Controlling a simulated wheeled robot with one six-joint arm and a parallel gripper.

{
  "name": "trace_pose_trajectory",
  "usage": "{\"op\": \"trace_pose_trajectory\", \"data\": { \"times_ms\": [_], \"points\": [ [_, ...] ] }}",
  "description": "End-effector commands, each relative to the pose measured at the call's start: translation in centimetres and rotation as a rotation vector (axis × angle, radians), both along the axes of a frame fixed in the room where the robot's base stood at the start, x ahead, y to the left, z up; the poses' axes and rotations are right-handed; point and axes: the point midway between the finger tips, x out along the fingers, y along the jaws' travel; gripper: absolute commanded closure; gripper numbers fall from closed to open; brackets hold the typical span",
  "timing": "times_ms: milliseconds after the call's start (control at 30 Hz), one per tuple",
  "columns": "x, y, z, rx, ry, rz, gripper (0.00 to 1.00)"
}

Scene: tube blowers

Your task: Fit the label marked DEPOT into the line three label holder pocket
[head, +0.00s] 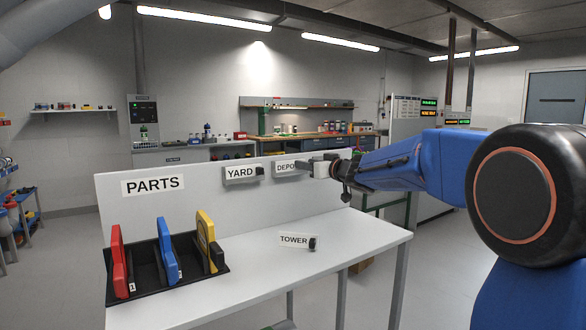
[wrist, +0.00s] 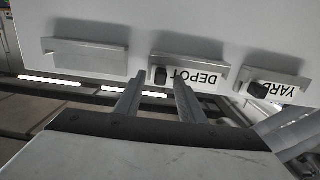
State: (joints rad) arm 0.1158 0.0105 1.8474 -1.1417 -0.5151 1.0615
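The DEPOT label (head: 286,167) is white with black letters and a black knob, and sits in the middle pocket on the upright white panel. In the wrist view the DEPOT label (wrist: 200,78) appears upside down. An empty grey pocket (wrist: 85,56) is at the left there; in the head view my gripper covers that area. No line numbers are readable on the pockets. My gripper (head: 312,168) is in front of the panel by the DEPOT label. In the wrist view my gripper (wrist: 159,82) has its fingers apart, with the black knob (wrist: 161,75) seen between the tips, not visibly gripped.
The YARD label (head: 242,173) sits in the pocket left of DEPOT. The TOWER label (head: 294,239) lies on the white table (head: 350,240). A black rack (head: 215,280) holds red, blue and yellow parts below a PARTS sign (head: 153,185). The table's right side is clear.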

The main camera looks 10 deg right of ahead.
Motion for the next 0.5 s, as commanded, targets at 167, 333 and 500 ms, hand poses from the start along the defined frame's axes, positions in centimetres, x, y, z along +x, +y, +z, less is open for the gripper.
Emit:
{"op": "trace_pose_trajectory", "data": {
  "times_ms": [167, 333, 500],
  "points": [
    [-0.03, -0.03, 0.01, 0.0, 0.0, 0.0, 0.74],
    [-0.05, -0.05, 0.01, 0.0, 0.0, 0.0, 1.0],
    [-0.05, -0.05, 0.02, 0.0, 0.0, 0.0, 1.0]
  ]
}}
